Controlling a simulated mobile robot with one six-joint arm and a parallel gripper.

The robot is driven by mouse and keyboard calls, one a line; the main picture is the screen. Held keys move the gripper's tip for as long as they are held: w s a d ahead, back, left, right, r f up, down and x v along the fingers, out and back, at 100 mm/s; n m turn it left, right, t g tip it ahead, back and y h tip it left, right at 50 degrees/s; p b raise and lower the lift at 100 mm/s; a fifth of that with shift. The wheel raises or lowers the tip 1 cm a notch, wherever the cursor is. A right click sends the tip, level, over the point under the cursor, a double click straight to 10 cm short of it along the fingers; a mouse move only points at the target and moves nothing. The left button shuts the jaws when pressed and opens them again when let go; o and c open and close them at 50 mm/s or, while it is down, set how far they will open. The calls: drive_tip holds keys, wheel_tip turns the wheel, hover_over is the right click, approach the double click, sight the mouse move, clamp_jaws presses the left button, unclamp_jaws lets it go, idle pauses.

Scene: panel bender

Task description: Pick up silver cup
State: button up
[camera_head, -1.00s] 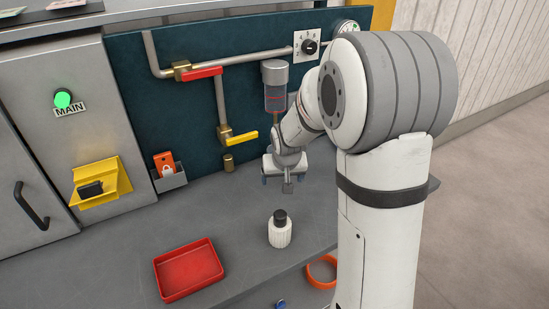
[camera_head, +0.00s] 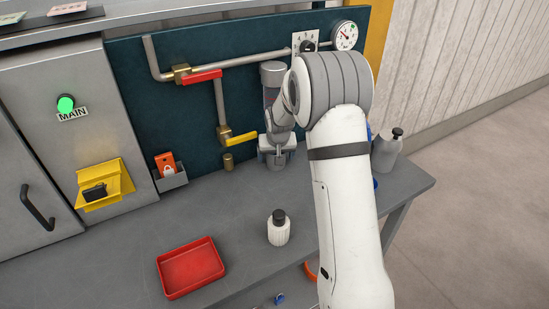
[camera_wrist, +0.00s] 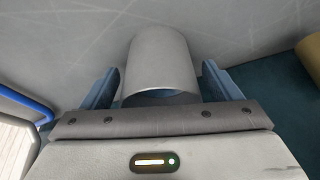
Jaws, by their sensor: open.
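A silver cup (camera_wrist: 160,62), a plain grey cylinder, lies between the two bluish fingers of my gripper (camera_wrist: 160,68) in the wrist view. The fingers are apart, with a visible gap on each side of the cup. The cup's dark open rim faces the gripper body, which hides part of it.
A white bottle with a black cap (camera_head: 279,228) and a red tray (camera_head: 191,268) stand nearer the front. A brass fitting (camera_head: 228,162) is left of my gripper. A grey bottle (camera_head: 387,150) stands right of my arm. The bench (camera_head: 225,205) between is clear.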

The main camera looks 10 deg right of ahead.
drive_tip(key=shift+w+f, duration=0.15)
drive_tip(key=shift+f, duration=0.2)
drive_tip(key=c, duration=1.1)
drive_tip(key=shift+r, duration=0.1)
drive_tip(key=shift+c, duration=0.2)
